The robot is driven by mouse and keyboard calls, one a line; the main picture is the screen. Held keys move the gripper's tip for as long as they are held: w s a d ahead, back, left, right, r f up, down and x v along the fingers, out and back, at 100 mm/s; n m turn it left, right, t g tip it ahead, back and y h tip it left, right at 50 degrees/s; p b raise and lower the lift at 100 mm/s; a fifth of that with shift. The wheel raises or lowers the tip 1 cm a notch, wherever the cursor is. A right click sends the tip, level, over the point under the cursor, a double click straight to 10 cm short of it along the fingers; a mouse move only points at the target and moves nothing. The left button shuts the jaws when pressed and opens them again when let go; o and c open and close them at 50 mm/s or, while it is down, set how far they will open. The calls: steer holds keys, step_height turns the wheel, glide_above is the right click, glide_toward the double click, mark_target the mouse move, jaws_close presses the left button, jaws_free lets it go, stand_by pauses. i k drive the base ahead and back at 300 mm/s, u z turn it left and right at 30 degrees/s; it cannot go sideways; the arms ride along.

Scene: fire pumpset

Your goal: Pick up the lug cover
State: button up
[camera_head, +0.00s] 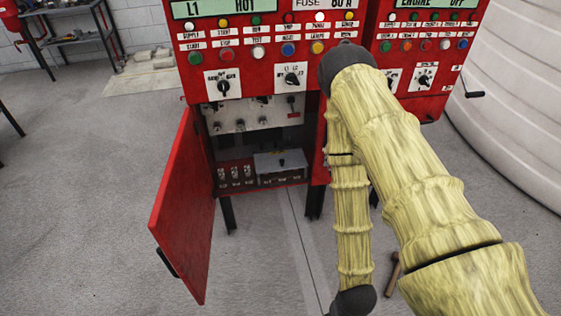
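A grey metal cover with a small black knob (277,164), which looks like the lug cover, sits low inside the open red cabinet (247,184). It lies to the right of several fuse-like parts (236,175) on the same bottom shelf. My arm, in a yellowish sleeve, stands in front of the cabinet's right part. My gripper is not in view, so its distance from the cover cannot be told. Nothing visible touches the cover.
The red cabinet door (185,210) stands open toward the lower left. Switch panels with buttons and knobs (225,83) are above the opening. A red-brown tool-like object (393,272) is on the floor at right. A large white ribbed tank (515,110) stands right. Floor left of the door is clear.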

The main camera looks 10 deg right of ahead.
mark_target(278, 160)
steer(key=k, duration=0.5)
steer(key=z, duration=1.3)
steer(key=i, duration=0.9)
steer(key=u, duration=2.35)
